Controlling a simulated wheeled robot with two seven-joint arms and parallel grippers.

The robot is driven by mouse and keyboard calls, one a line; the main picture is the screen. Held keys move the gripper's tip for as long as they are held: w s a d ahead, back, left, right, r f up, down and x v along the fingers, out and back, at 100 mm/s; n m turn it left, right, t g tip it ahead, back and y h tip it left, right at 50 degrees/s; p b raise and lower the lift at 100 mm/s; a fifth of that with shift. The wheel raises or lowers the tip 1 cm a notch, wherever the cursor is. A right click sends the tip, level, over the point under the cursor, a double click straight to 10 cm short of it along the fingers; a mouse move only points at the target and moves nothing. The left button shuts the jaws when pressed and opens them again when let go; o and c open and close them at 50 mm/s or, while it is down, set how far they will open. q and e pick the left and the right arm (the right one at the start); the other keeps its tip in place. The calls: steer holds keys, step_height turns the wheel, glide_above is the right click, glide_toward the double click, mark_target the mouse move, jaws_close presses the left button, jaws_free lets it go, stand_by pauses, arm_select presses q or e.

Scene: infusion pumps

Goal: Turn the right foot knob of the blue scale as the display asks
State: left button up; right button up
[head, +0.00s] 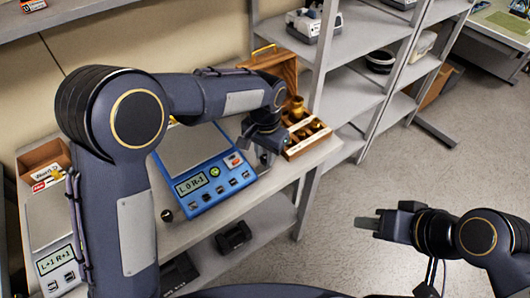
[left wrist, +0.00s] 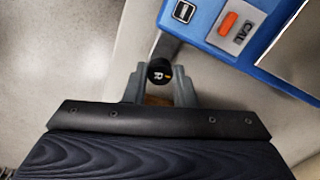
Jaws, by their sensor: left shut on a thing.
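The blue scale (head: 200,208) stands on the bench in the head view, and its display (head: 192,185) reads "L 0 R-1". Its blue corner with an orange CAL button shows in the left wrist view (left wrist: 205,40). The right foot knob (left wrist: 158,72) is black, marked "R" with a yellow line, just off that corner. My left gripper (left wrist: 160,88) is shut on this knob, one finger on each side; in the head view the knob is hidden. A black left foot knob (head: 167,215) shows at the scale's near left corner. My right gripper (head: 366,222) is away over the floor; its fingers blend together.
A second scale (head: 58,262) at the left reads "L+1 R+1". A wooden box with brass weights (head: 298,110) stands close behind my left gripper. A black device (head: 233,238) lies on the lower shelf.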

mark_target(265, 158)
arm_select(q)
steer(key=n, duration=0.5)
steer(key=shift+n, duration=0.3)
stand_by(0.4)
steer(key=o, duration=1)
steer(key=shift+r, duration=0.15)
step_height(265, 158, up, 8)
steer(key=shift+f, duration=0.2)
